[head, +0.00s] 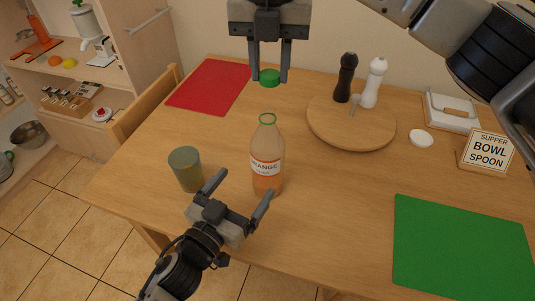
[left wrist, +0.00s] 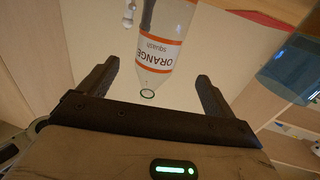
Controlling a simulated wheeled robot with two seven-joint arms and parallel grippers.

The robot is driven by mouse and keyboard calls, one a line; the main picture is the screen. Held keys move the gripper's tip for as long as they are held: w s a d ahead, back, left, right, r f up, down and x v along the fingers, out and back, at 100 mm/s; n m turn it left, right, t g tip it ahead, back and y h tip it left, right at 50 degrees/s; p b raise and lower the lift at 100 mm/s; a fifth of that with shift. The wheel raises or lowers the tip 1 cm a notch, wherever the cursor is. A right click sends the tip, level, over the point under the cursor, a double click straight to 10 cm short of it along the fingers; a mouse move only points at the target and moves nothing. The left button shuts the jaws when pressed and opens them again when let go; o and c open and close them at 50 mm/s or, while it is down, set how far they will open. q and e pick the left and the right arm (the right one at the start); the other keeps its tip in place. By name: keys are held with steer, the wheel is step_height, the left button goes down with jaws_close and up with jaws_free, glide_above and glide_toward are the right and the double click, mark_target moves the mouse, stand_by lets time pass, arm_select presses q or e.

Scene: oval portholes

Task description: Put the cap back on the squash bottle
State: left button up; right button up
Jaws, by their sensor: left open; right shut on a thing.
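The squash bottle (head: 266,150) stands upright and uncapped on the table, with an orange label and a green ring at its neck. In the left wrist view the bottle (left wrist: 160,45) appears upside down, between my fingers in the picture. My left gripper (head: 244,184) is open in front of the bottle; one finger overlaps its lower part, and I cannot tell whether they touch. My right gripper (head: 270,70) is shut on the green cap (head: 270,78), holding it above and slightly behind the bottle's mouth, apart from it.
A greenish cup (head: 186,169) stands just left of the bottle. A round wooden board (head: 340,133) carries a black mill (head: 345,78) and a white mill (head: 374,83). A red mat (head: 210,86), green mat (head: 460,248), white dish (head: 421,138) and sign (head: 487,152) lie around. The table's front middle is clear.

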mark_target(271, 149)
steer(key=shift+w+a+r+n, duration=0.1)
steer(key=shift+a+r+n, duration=0.1)
steer(key=shift+n, duration=0.2)
arm_select(q)
steer(key=shift+w+d+r, duration=0.1)
steer(key=shift+d+r, duration=0.05)
steer(key=x, duration=1.2)
steer(key=shift+d, duration=0.15)
steer(key=c, duration=1.5)
steer(key=shift+o, duration=0.2)
arm_select(e)
steer(key=shift+f, duration=2.5)
